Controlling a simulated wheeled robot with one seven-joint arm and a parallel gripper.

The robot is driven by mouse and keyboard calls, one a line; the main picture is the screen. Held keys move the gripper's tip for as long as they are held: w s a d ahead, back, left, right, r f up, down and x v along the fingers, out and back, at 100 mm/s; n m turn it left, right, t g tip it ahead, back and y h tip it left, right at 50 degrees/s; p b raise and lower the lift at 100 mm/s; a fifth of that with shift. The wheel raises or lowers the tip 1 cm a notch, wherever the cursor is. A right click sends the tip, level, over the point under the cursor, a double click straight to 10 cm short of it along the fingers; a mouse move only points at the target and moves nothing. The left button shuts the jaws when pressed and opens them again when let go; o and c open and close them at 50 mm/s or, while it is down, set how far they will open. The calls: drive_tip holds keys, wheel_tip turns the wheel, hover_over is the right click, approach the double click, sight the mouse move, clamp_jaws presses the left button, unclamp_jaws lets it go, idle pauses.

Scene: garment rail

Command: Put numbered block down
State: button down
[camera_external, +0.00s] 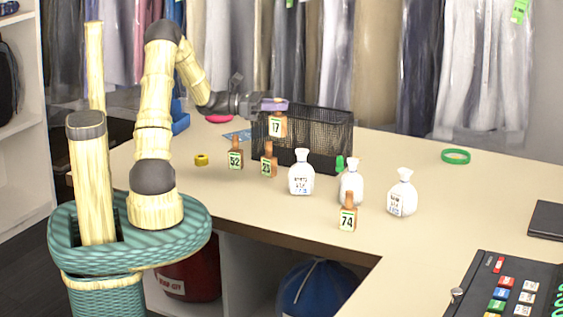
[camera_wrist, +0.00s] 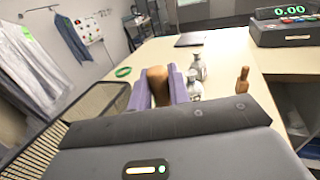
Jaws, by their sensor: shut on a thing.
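My gripper (camera_external: 274,104) has purple fingers and is shut on a brown wooden block with the number 17 (camera_external: 277,125). The block is upright, raised above the counter, in front of the black mesh basket's (camera_external: 325,132) left part in the outside view. In the wrist view the block's brown top (camera_wrist: 157,86) shows between the purple fingers (camera_wrist: 157,92); its number is hidden there. Similar blocks stand on the counter: 52 (camera_external: 235,155), one that seems to read 23 or 25 (camera_external: 268,160), and 74 (camera_external: 347,214).
A yellow tape roll (camera_external: 201,160) lies at left and a green ring (camera_external: 456,156) at right. A till (camera_external: 505,287) is front right. The counter (camera_external: 440,210) is clear right of the bottles. Garments hang behind.

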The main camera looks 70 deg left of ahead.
drive_tip(key=w+d+f+m+g+h+b, duration=0.1)
drive_tip(key=w+d+m+g+h, duration=0.3)
drive_tip(key=d, duration=0.7)
drive_tip(key=w+d+f+m+g+h+b, duration=0.15)
drive_tip(key=w+d, duration=0.45)
drive_tip(key=d, duration=0.6)
drive_tip(key=w+d+f+m+g+h, duration=0.1)
drive_tip(key=w+d+m+g+h, duration=0.3)
drive_tip(key=d, duration=0.7)
drive_tip(key=s+d+f+m+g, duration=0.1)
drive_tip(key=s+d+m+g, duration=0.1)
drive_tip(key=d, duration=1)
drive_tip(key=s+d+f+m+g+b, duration=0.1)
drive_tip(key=s+d+m+g, duration=0.2)
drive_tip(key=d, duration=1)
drive_tip(key=s+d+f+m+g+b, duration=0.1)
drive_tip(key=s+d+g, duration=0.4)
drive_tip(key=d, duration=0.7)
drive_tip(key=shift+s+d+m+g, duration=0.3)
drive_tip(key=shift+m+g, duration=0.35)
drive_tip(key=shift+g, duration=0.6)
wheel_tip(320, 180, down, 6)
drive_tip(key=shift+p, duration=0.35)
drive_tip(key=shift+f, duration=1.95)
